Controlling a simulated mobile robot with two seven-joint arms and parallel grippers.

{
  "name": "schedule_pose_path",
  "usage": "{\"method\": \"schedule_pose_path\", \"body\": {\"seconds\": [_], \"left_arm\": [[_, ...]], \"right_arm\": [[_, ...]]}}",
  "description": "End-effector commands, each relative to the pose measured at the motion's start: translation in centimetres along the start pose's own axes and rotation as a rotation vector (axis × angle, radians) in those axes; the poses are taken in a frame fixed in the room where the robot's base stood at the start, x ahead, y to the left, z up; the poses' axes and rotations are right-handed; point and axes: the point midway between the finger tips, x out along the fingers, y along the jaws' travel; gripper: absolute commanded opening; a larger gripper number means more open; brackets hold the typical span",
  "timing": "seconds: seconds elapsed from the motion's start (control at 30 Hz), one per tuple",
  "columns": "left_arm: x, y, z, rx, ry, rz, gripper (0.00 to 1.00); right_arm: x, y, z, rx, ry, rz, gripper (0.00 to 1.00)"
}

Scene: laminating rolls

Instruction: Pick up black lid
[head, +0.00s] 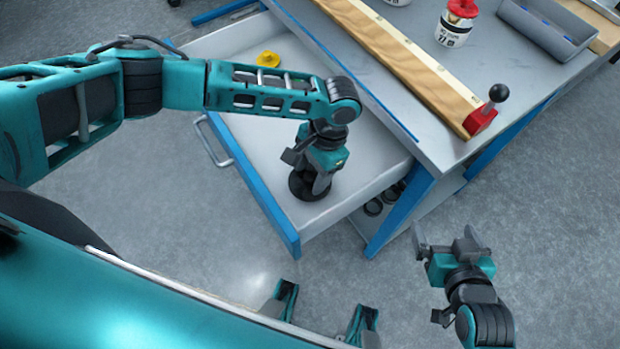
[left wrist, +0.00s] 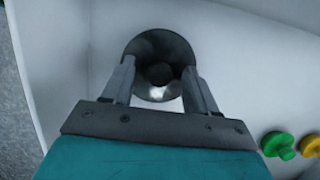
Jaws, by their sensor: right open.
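The black lid (head: 298,188) is a round disc with a central knob, lying in the front corner of the open drawer (head: 350,185). My left gripper (head: 318,188) points down right over it and hides part of it. In the left wrist view the lid (left wrist: 160,46) lies between and beyond the two fingers (left wrist: 158,72). The fingers are apart, one on each side of the knob, with a visible gap to it. My right gripper (head: 447,238) is open and empty above the floor, right of the drawer.
A yellow lid (head: 268,59) lies further back in the drawer; the left wrist view also shows a green lid (left wrist: 278,145). The workbench (head: 440,130) above carries a wooden strip with a red-based lever (head: 485,112), a red-topped jar (head: 455,27) and a grey tray (head: 548,30).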

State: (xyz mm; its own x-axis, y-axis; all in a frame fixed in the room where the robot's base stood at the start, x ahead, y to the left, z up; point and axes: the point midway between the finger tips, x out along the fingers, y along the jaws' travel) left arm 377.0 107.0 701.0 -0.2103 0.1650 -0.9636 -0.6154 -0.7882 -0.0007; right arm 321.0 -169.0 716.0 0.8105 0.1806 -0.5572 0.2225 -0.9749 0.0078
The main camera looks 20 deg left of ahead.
Motion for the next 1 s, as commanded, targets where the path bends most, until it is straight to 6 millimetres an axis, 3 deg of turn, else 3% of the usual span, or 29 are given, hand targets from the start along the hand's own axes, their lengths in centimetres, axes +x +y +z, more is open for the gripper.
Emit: {"method": "schedule_pose_path", "body": {"seconds": [0.07, 0.6, 1.0], "left_arm": [[-0.02, 0.02, -0.01, 0.000, 0.000, 0.000, 0.51], [-0.05, 0.03, -0.01, 0.000, 0.000, 0.000, 0.00], [-0.77, 0.01, 0.14, -0.001, 0.002, 0.001, 0.00]], "right_arm": [[0.00, 0.02, 0.03, 0.000, -0.001, 0.000, 1.00], [0.04, 0.38, 0.62, -0.002, -0.013, 0.007, 1.00], [-0.13, 0.39, 0.46, -0.003, -0.013, 0.007, 1.00]]}}
